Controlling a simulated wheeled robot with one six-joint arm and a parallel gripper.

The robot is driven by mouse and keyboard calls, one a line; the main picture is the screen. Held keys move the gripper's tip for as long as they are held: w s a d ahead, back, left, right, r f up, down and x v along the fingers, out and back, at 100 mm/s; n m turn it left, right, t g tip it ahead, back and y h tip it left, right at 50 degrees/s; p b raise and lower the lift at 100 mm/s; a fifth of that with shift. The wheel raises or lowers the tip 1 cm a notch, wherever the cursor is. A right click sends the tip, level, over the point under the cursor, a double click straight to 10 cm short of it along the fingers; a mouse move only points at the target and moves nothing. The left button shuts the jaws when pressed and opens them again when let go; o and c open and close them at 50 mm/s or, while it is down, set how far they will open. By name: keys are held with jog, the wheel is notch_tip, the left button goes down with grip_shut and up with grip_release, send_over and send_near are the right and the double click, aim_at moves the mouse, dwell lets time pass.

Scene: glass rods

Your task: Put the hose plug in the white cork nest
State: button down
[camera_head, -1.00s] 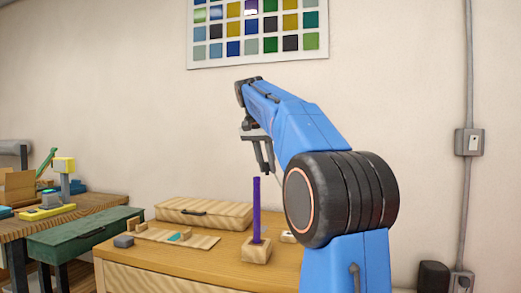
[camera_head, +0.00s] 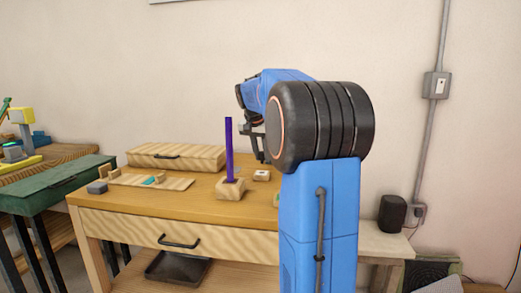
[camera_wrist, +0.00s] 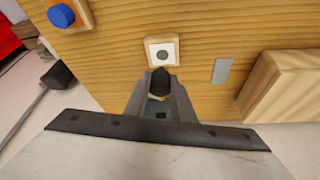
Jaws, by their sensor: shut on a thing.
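My gripper (camera_wrist: 160,97) is shut on a dark, rounded piece, which I take to be the hose plug (camera_wrist: 160,79); the fingers hide part of it. The white cork nest (camera_wrist: 149,58) is a small square with a wooden rim and a dark round spot in its middle. In the wrist view the plug's tip lies just below the nest's near edge; I cannot tell the height gap. In the head view the nest (camera_head: 262,175) sits on the table, and my gripper (camera_head: 261,158) is just above and beside it, partly hidden by my arm.
A purple rod (camera_head: 229,150) stands upright in a wooden block (camera_head: 230,191), left of the nest. A wooden case (camera_head: 178,155) lies at the back, with a board (camera_head: 172,183) before it. A flat grey piece (camera_wrist: 221,70) lies between nest and case.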

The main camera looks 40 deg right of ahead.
aim_at(261, 160)
jog(key=shift+f, duration=2.15)
jog(key=shift+f, duration=0.1)
jog(key=shift+r, duration=0.95)
dwell(2.4)
jog(key=shift+f, duration=0.8)
dwell(0.9)
jog(key=c, duration=1.8)
grip_release()
jog(key=shift+r, duration=0.1)
